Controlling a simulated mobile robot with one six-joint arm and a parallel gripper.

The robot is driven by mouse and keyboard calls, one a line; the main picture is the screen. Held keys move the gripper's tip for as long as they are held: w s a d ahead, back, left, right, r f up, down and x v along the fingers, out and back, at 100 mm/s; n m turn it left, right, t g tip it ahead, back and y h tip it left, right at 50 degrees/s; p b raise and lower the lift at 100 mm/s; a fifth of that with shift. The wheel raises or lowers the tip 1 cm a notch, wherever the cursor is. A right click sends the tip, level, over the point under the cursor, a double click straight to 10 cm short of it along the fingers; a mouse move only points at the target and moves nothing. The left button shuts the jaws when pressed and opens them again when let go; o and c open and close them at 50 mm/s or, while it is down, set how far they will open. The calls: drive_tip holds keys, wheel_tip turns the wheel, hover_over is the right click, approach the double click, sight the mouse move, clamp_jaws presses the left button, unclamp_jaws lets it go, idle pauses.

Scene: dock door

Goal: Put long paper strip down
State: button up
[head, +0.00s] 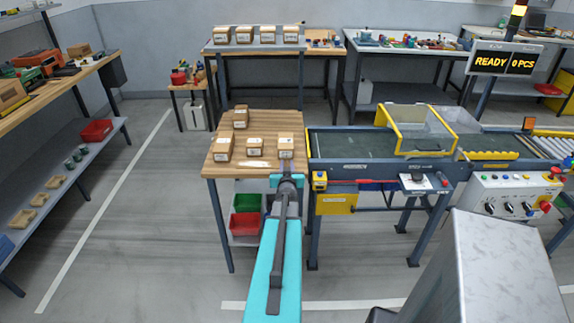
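A wooden-topped table (264,128) stands in the middle, with several small cardboard boxes bearing white labels, such as the box at the front left (222,150). A thin pale strip (257,164), possibly the long paper strip, lies flat near the table's front edge. My gripper (286,166) is at the table's front right, to the right of the pale strip and just in front of a box (286,146). My own arm hides its fingers, so I cannot tell whether it is open or holds anything.
A conveyor (350,145) with a yellow-framed clear guard (424,128) adjoins the table's right side. A control panel (515,195) stands further right. A sign (504,62) reads "READY 0 PCS". Red bin (245,223) sits below the table. Open floor lies left.

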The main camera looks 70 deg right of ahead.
drive_tip(key=p+v, duration=0.3)
drive_tip(key=v, duration=0.7)
idle(0.5)
idle(0.9)
